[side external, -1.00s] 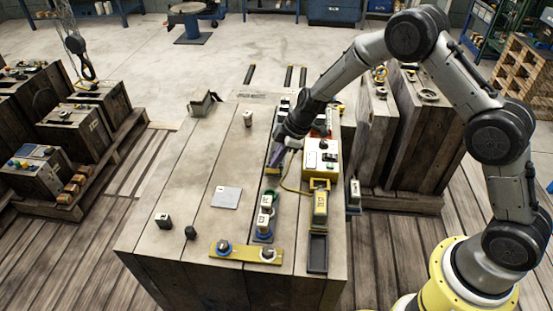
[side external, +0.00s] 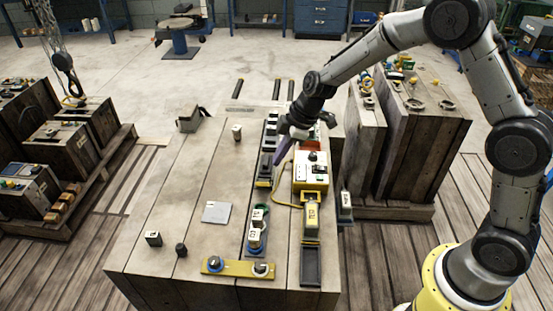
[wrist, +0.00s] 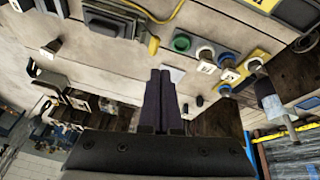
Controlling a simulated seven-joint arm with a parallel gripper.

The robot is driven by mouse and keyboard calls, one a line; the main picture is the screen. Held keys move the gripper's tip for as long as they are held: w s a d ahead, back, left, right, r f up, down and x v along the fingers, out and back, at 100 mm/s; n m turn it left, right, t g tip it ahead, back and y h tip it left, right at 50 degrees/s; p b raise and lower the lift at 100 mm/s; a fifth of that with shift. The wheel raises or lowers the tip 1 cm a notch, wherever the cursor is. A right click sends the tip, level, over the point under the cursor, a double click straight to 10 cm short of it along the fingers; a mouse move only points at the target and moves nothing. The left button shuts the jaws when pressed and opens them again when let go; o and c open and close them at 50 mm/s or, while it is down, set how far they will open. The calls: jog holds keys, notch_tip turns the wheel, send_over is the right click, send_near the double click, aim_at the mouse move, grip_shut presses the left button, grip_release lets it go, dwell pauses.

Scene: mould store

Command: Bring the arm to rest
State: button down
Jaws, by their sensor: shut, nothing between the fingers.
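My gripper (side external: 280,156) is above the far middle of the wooden block table (side external: 185,215) in the side external view, beside a row of dark holders. Its purple-grey fingers point down and to the left. In the wrist view my gripper (wrist: 160,75) shows its two fingers side by side and touching, with nothing held. My arm reaches in from the right with its elbow raised.
A yellow and white control box (side external: 311,178) stands close right of the gripper, with a yellow cable. A yellow bar (side external: 238,267) with two knobs lies near the front. Tall wooden crates (side external: 425,140) stand to the right. The table's left side is mostly clear.

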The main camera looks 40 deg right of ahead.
notch_tip(320, 180, up, 14)
jog(key=s+d+t, duration=0.1)
jog(key=s+t, duration=0.1)
jog(key=t, duration=0.1)
jog(key=s+d+r+m, duration=0.1)
jog(key=s+d+r, duration=0.1)
jog(key=s+r, duration=0.65)
jog(key=s+d+f+m+h, duration=0.1)
jog(key=s+m, duration=0.4)
jog(key=s, duration=0.6)
jog(key=s+d+f+m+h, duration=0.1)
jog(key=s+d+f+m, duration=0.2)
jog(key=s, duration=0.8)
jog(key=f+m, duration=0.2)
jog(key=shift+d+m+g+h, duration=0.2)
jog(key=shift+m+g+h, duration=0.1)
jog(key=shift+g+h, duration=0.1)
jog(key=shift+w+r, duration=0.1)
